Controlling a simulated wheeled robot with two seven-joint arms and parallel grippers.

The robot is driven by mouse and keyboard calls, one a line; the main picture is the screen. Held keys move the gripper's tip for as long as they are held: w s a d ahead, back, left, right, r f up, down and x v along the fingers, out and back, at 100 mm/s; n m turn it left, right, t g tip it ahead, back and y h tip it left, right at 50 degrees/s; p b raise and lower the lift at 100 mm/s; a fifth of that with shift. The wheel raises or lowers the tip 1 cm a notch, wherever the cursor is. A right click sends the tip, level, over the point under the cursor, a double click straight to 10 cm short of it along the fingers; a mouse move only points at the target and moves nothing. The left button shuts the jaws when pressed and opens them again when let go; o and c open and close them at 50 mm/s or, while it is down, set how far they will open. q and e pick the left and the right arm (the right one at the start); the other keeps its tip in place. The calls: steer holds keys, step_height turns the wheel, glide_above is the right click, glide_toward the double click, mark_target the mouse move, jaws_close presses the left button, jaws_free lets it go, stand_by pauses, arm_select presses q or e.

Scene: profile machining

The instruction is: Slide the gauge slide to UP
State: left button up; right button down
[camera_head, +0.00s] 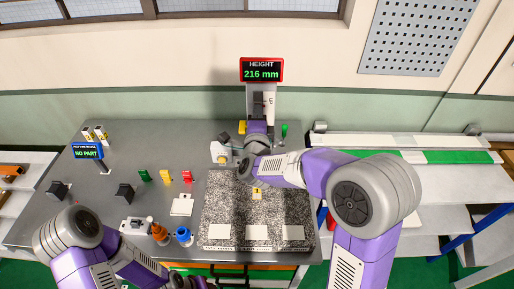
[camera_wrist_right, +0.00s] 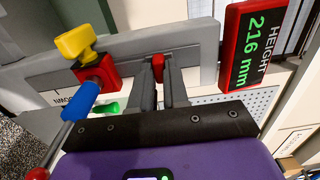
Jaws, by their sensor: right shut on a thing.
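The height gauge stands at the back of the grey bench, and its red-framed display (camera_head: 261,69) reads 216 mm. The display also shows in the right wrist view (camera_wrist_right: 246,48). My right gripper (camera_head: 258,128) is at the gauge column (camera_head: 261,101), largely hidden by my own arm. In the wrist view my right gripper (camera_wrist_right: 165,78) is shut on a small red part (camera_wrist_right: 157,67), seemingly the gauge slide, against the grey column. A red block with a yellow knob (camera_wrist_right: 75,42) sits apart on the column. My left gripper (camera_head: 188,282) is low at the frame's bottom edge, jaws unclear.
A speckled plate (camera_head: 228,207) with pale pads lies in front of the gauge. Green (camera_head: 144,175), yellow (camera_head: 165,176) and red (camera_head: 187,176) pieces stand to its left. Orange (camera_head: 159,233) and blue (camera_head: 183,235) items stand near the front. A "NO PART" display (camera_head: 87,152) is at left.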

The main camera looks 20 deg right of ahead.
steer(key=shift+r, duration=0.45)
steer(key=shift+r, duration=0.35)
steer(key=c, duration=0.9)
jaws_free()
steer(key=shift+s+a, duration=0.2)
steer(key=shift+s, duration=0.3)
steer(key=shift+b+v, duration=0.6)
steer(key=shift+v, duration=1.95)
